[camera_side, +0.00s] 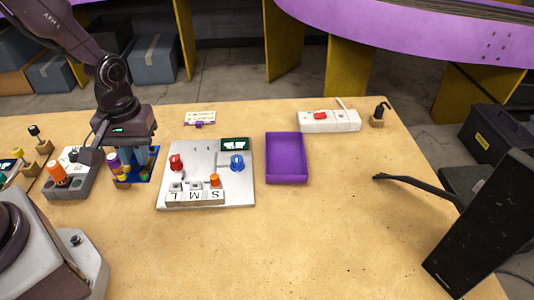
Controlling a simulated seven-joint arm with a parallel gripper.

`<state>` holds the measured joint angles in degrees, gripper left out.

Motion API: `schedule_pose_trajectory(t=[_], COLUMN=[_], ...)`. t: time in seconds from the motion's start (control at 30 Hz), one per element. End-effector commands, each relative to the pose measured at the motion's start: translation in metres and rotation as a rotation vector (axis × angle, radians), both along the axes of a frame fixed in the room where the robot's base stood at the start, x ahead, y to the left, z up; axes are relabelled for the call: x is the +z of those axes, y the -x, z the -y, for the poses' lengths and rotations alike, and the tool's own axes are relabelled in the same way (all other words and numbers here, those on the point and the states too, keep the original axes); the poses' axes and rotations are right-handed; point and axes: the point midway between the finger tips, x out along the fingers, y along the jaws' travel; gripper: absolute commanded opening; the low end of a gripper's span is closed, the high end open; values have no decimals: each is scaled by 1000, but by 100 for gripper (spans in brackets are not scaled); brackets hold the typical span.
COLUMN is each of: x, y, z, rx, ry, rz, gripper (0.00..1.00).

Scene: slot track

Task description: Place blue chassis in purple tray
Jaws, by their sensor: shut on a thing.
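The purple tray (286,180) lies empty on the table, right of the white track board. My gripper (138,168) is low over a dark blue base (152,167) with several coloured pieces, at the left of the board. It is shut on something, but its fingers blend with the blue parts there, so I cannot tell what. A blue piece (237,162) stands upright at the right side of the track board and is well apart from my gripper. I cannot tell which blue thing is the chassis.
The white track board (205,155) carries a red piece (176,162), an orange peg and blocks lettered L, M and S. A grey box with an orange knob (57,174) is at left. A white box (328,121) stands behind the tray.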

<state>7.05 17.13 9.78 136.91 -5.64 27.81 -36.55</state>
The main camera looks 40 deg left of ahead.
Motion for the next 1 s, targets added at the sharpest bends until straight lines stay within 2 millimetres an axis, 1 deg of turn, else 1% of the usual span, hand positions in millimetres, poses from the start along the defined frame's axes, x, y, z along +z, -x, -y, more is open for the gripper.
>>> schedule_pose_trajectory(t=[0.07, 0.1, 0.17, 0.37, 0.5, 0.73, 1.0], x=[-5, -7, -9, -13, -15, -14, -9], y=[-16, -26, -38, -75, -98, -129, -157], z=[6, 10, 16, 35, 48, 68, 85], rx=[-44, -107, -228, -703, -1067, -1654, -2324], ry=[-3, -3, 0, 12, 23, 35, 36], rz=[1, 1, 2, 2, 4, 11, 19], gripper=[0, 0, 0, 0, 0, 0, 0])
